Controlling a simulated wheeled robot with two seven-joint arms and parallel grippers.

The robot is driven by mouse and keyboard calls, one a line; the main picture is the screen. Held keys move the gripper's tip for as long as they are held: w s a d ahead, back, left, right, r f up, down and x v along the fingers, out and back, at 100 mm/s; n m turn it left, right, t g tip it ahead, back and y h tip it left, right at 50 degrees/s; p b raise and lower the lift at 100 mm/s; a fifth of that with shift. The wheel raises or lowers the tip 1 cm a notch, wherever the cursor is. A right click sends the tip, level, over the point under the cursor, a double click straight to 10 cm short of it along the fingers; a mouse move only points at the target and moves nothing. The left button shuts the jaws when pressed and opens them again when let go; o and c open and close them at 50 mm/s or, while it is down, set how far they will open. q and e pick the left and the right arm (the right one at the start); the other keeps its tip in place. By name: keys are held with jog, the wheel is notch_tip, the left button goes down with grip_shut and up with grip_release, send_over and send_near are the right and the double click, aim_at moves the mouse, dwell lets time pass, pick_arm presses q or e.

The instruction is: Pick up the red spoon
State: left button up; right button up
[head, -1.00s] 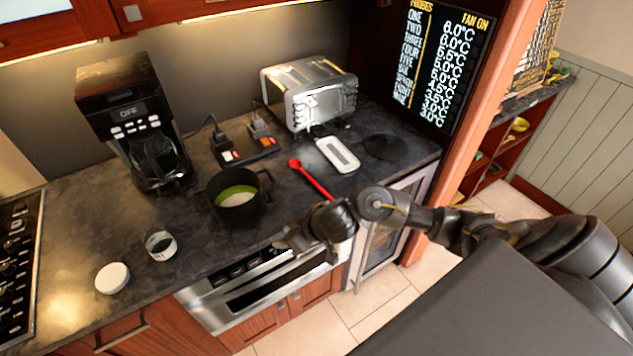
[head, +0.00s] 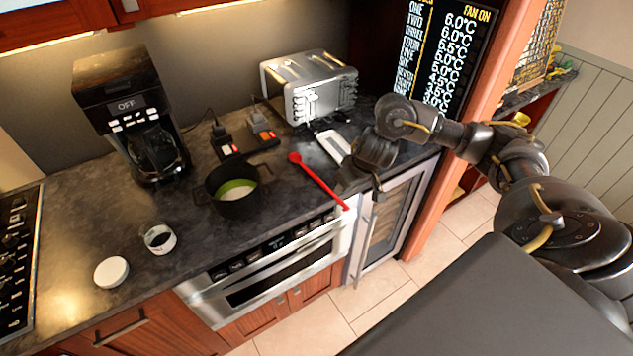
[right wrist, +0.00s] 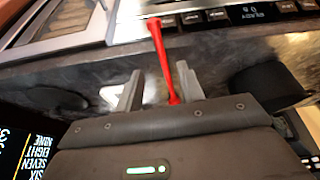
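The red spoon (head: 318,179) lies on the dark counter, bowl toward the back, with its handle end reaching the front edge above the oven front. My right gripper (head: 362,188) is just to the right of the handle in the head view. In the right wrist view my right gripper (right wrist: 158,84) is open, and the red spoon (right wrist: 161,55) shows between its two separated fingers, closer to the right finger low in the picture. The gripper body hides the spoon's bowl there. I cannot tell whether a finger touches the spoon. My left gripper is not in view.
A black pot (head: 238,205) stands left of the spoon. A white slotted object (head: 331,145) and a toaster (head: 308,88) are behind it. A coffee maker (head: 135,115), a small cup (head: 159,239) and a white lid (head: 111,272) are further left. The oven front (head: 270,265) drops below the counter edge.

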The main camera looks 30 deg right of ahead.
aim_at(339, 198)
jog(key=shift+x, duration=1.15)
jog(key=shift+f, duration=0.3)
jog(key=x, duration=0.3)
jog(key=shift+s+f, duration=0.15)
jog(key=shift+f, duration=0.25)
jog(key=shift+w+f, duration=0.25)
jog(key=shift+f, duration=0.15)
grip_shut()
